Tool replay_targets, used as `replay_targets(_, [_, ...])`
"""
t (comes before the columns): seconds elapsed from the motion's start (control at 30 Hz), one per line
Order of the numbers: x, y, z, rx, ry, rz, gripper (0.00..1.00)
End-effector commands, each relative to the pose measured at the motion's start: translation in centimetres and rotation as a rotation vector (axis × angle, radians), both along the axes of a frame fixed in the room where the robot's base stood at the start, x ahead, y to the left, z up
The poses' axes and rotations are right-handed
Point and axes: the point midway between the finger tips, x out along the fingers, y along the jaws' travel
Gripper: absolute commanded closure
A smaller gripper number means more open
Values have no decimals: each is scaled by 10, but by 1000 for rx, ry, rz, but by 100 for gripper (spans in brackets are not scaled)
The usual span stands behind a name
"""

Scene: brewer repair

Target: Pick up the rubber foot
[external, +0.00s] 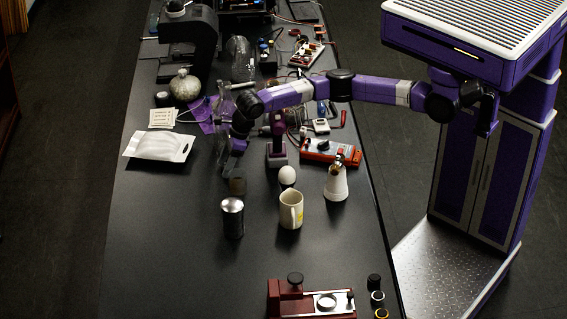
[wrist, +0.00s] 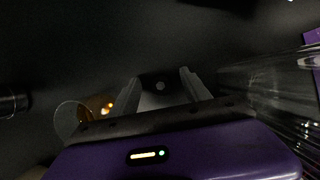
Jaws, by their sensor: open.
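A small dark, stubby piece that looks like the rubber foot (external: 237,187) stands on the black bench, just behind the dark metal canister. In the wrist view a dark piece with a small grey spot, apparently the rubber foot (wrist: 160,84), shows between the fingertips. My gripper (external: 230,170) points down at the bench, close to the foot on its far side in the external view. In the wrist view my gripper (wrist: 161,82) is open, its two grey fingers spread apart. I cannot tell whether either finger touches the foot.
The silver-topped canister (external: 232,218), cream mug (external: 291,210), white egg-shaped item (external: 287,176) and white bottle (external: 336,184) stand nearby. A white pouch (external: 158,146) lies left. The front-left bench is clear.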

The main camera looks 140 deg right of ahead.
Motion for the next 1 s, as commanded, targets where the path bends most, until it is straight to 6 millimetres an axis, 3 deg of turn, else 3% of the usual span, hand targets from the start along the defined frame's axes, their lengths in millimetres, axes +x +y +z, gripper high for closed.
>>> replay_targets(0.13, [0,0,0,0,0,0,48])
replay_targets(0.4, [0,0,0,0,0,0,100])
replay_targets(0.77, [0,0,3,-1,-1,0,100])
replay_targets(1.0, [0,-1,27,-3,-1,-1,100])
